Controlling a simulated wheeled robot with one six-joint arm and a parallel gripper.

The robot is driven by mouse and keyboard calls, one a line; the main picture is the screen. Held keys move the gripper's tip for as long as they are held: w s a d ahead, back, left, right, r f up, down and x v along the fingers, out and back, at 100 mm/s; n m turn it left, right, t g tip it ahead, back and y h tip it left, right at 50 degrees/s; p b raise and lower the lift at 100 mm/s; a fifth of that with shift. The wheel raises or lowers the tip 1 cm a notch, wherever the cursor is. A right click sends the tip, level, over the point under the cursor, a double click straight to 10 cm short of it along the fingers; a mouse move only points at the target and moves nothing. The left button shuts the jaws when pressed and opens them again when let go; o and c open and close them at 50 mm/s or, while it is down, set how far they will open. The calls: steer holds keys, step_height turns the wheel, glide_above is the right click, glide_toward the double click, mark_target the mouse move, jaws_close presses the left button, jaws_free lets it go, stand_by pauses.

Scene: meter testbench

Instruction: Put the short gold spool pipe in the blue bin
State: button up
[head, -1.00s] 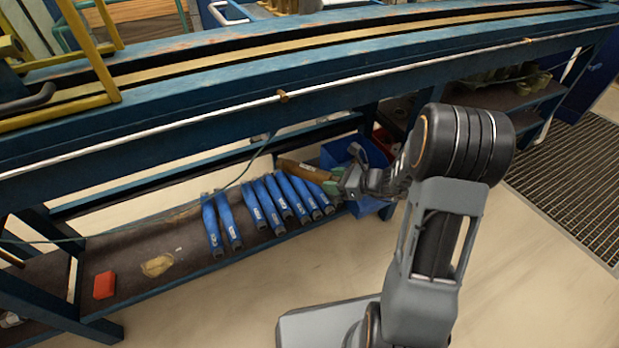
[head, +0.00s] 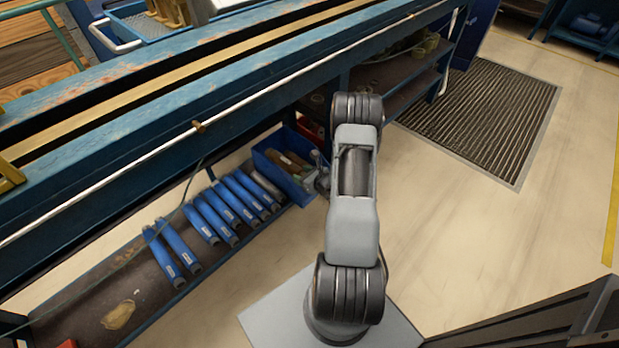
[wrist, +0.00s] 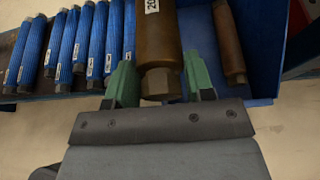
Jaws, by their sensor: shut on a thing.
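My gripper (wrist: 161,86) is shut on a gold-brown spool pipe (wrist: 157,35). The pipe has a white label and a hex end between the green fingers. In the wrist view the pipe lies in front of the blue bin (wrist: 265,55), near its left side. In the head view my gripper (head: 309,176) is at the blue bin (head: 262,162), and the held pipe (head: 283,166) shows over the bin's opening. I cannot tell whether it touches the bin floor. A second brown pipe (wrist: 228,45) lies in the bin, right of the held one.
Several blue pipes (head: 210,218) lie in a row on the lower shelf (head: 85,312), left of the bin. A red bin (head: 312,130) stands behind the blue one. The blue bench beam (head: 150,125) runs above the shelf. Open floor (head: 470,230) is at the right.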

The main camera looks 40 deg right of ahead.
steer(key=shift+w+d+f+b, duration=0.75)
steer(key=shift+d+f, duration=0.55)
steer(key=shift+f, duration=0.45)
steer(key=shift+w+d+f+b, duration=0.7)
steer(key=shift+d+f, duration=0.55)
steer(key=shift+f, duration=0.45)
steer(key=shift+w+d+f+b, duration=0.6)
steer(key=shift+d+f+b, duration=0.25)
steer(key=shift+d+f, duration=0.7)
steer(key=shift+a+f, duration=0.3)
steer(key=shift+f+b, duration=0.35)
steer(key=shift+b, duration=0.15)
steer(key=shift+f, duration=0.2)
steer(key=o, duration=1.3)
